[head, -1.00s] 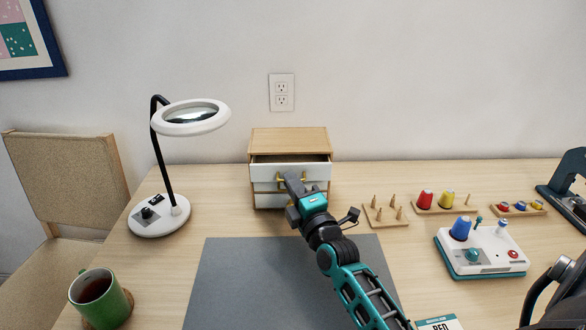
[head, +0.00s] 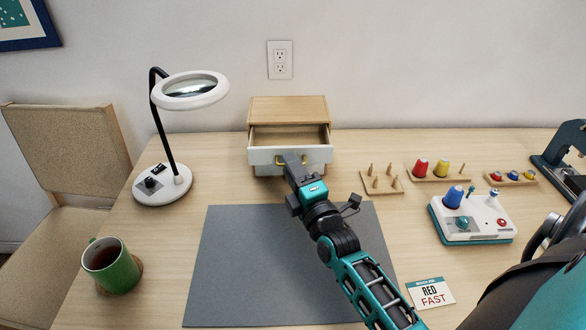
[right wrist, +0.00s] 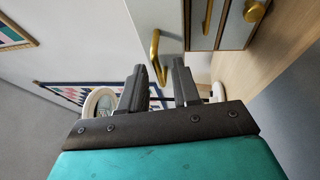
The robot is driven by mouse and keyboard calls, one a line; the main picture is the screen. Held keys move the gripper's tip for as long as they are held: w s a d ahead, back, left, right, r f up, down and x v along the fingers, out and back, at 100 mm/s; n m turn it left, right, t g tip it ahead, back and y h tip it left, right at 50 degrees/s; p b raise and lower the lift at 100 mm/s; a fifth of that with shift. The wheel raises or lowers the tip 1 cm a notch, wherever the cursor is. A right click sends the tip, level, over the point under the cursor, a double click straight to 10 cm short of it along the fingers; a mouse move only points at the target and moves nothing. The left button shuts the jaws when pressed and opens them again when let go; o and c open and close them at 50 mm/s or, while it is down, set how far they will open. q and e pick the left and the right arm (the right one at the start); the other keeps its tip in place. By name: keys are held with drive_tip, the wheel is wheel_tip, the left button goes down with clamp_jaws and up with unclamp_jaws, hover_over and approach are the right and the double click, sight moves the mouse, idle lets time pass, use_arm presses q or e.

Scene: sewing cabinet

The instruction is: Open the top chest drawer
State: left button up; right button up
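The small wooden chest (head: 288,108) stands at the back middle of the table. Its top drawer (head: 260,159) has a white front and is pulled well out, with its empty-looking inside showing. My right gripper (head: 290,160) is at the drawer front and hides the middle of its gold handle. In the right wrist view, the right gripper (right wrist: 160,72) has its fingers apart, with the gold handle (right wrist: 155,50) at the gap between the fingertips. Contact is hard to tell. Lower drawers with gold handles (right wrist: 254,11) are shut. My left gripper is out of view.
A magnifier lamp (head: 163,185) and a green mug (head: 112,268) stand to the left. A grey mat (head: 240,265) lies in front of the chest. Spool racks (head: 382,184), a white-and-teal device (head: 470,222) and a card (head: 430,293) are to the right.

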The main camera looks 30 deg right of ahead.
drive_tip(key=v, duration=1.3)
idle(0.4)
